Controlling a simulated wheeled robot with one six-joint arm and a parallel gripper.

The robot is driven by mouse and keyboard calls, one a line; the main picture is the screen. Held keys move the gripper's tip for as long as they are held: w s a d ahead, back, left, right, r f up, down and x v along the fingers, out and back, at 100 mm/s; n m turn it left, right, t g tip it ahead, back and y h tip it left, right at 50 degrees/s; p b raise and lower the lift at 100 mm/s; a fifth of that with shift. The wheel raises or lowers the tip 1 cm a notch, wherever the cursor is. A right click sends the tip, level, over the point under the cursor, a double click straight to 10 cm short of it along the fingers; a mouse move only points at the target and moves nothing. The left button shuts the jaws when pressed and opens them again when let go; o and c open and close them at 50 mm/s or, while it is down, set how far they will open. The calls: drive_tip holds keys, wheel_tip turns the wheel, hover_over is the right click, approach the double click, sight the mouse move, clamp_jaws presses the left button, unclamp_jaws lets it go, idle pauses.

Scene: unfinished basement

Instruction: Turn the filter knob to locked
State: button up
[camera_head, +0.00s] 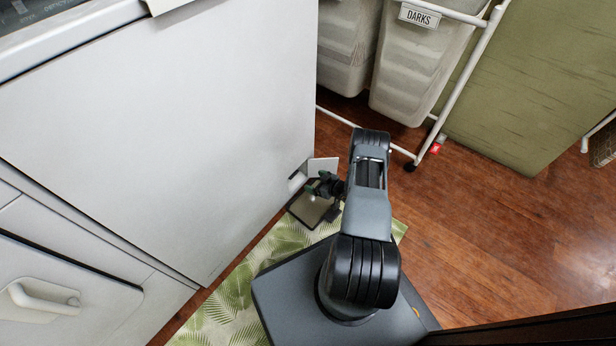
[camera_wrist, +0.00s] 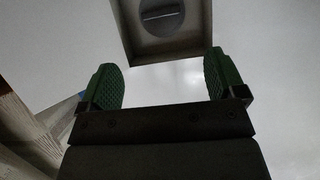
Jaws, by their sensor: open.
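The filter knob (camera_wrist: 161,14) shows in the wrist view at the top edge, a round grey disc with a pale, nearly level bar across it. It sits in a square recess (camera_wrist: 150,48) in the white machine panel, and its upper part is cut off by the frame. My gripper (camera_wrist: 163,82) is open and empty, its two green pads apart below the recess, not touching the knob. In the head view, my gripper (camera_head: 322,187) is low by the machine's right front corner. The knob is hidden there, and I cannot read any locked mark.
The white machine (camera_head: 160,130) fills the left. A small white flap (camera_head: 324,166) stands out beside its corner. A shallow tray (camera_head: 310,210) lies below my gripper, by a leaf-patterned mat (camera_head: 232,300). A laundry cart (camera_head: 420,60) stands behind. Wooden floor (camera_head: 500,220) is clear at right.

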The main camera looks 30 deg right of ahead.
drive_tip(key=shift+v, duration=0.9)
